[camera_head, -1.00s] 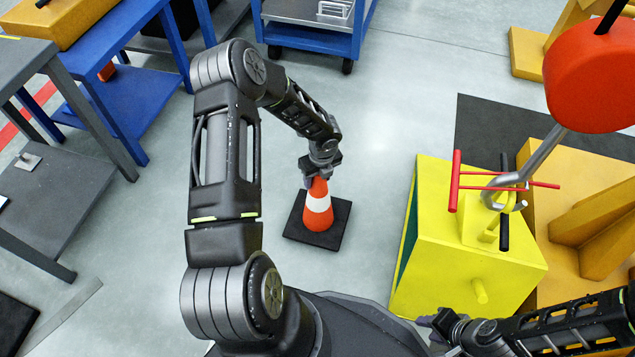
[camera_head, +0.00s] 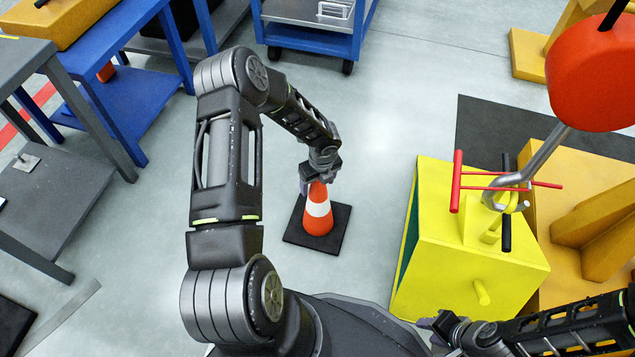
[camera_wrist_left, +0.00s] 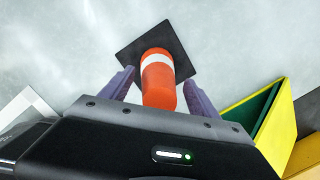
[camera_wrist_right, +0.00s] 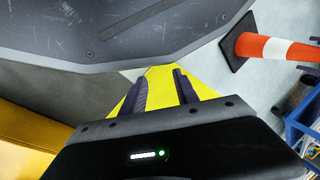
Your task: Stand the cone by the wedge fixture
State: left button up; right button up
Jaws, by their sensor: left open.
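The orange cone (camera_head: 318,222) with a white band and a black square base stands upright on the floor. My left gripper (camera_head: 318,184) is at its top, pointing down. In the left wrist view, the cone (camera_wrist_left: 158,80) rises between the two spread fingers of my left gripper (camera_wrist_left: 158,92), with gaps beside it. An orange-yellow fixture with a sloped wedge-shaped block (camera_head: 608,235) is at the right edge, partly hidden. My right gripper (camera_head: 430,322) is low right, near the yellow box; its fingers (camera_wrist_right: 160,90) are apart with nothing between them.
A blue cart (camera_head: 310,40) and blue-grey tables (camera_head: 60,190) stand back and left.

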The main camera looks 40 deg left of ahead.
pick_arm(q)
jog(key=r+p, duration=0.1)
jog(key=r, duration=0.3)
jog(key=d+r+p, duration=0.1)
jog(key=r+p, duration=0.1)
jog(key=r, duration=0.2)
jog(key=r+p, duration=0.1)
jog(key=r, duration=0.3)
jog(key=shift+s+d+r, duration=0.1)
jog(key=shift+s+d, duration=0.2)
jog(key=shift+s, duration=0.1)
jog(key=s+d+f+n+h, duration=0.2)
jog(key=s+d+n, duration=0.2)
jog(key=d, duration=0.4)
jog(key=s+d+f+n+h, duration=0.1)
jog(key=s+d+n+h, duration=0.15)
jog(key=d+n, duration=0.4)
jog(key=s+d+f+n+h, duration=0.25)
jog(key=s+d, duration=0.25)
jog(key=d, duration=0.5)
jog(key=s+d+n+y, duration=0.1)
jog(key=s+d+n, duration=0.2)
jog(key=s+n, duration=0.4)
jog(key=shift+s+f+n+y, duration=0.35)
jog(key=shift+f+n, duration=0.1)
jog(key=shift+n, duration=2.15)
